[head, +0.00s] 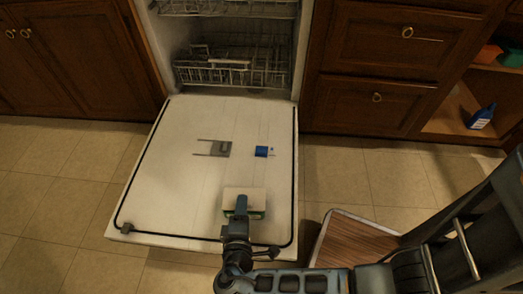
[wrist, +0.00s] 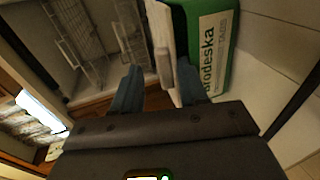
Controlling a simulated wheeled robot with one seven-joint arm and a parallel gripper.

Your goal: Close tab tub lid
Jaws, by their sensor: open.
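The tab tub (wrist: 208,45) is green with a white label, and stands on the lowered dishwasher door; in the head view only a thin green strip (head: 260,214) of it shows. Its white lid (head: 245,192) appears in the wrist view (wrist: 161,25) as a pale panel with a small grey tab, beside the green body. A dark gap shows between lid and body, so the lid looks ajar. My gripper (wrist: 159,86) is open, its fingers on either side of the lid's edge. I cannot tell whether they touch it. In the head view my gripper (head: 241,207) hides part of the tub.
The open dishwasher door (head: 165,185) lies flat below the lower rack (head: 225,72). A wooden-topped piece (head: 350,243) stands right of the door. A blue bottle (head: 481,117) is in the open cabinet.

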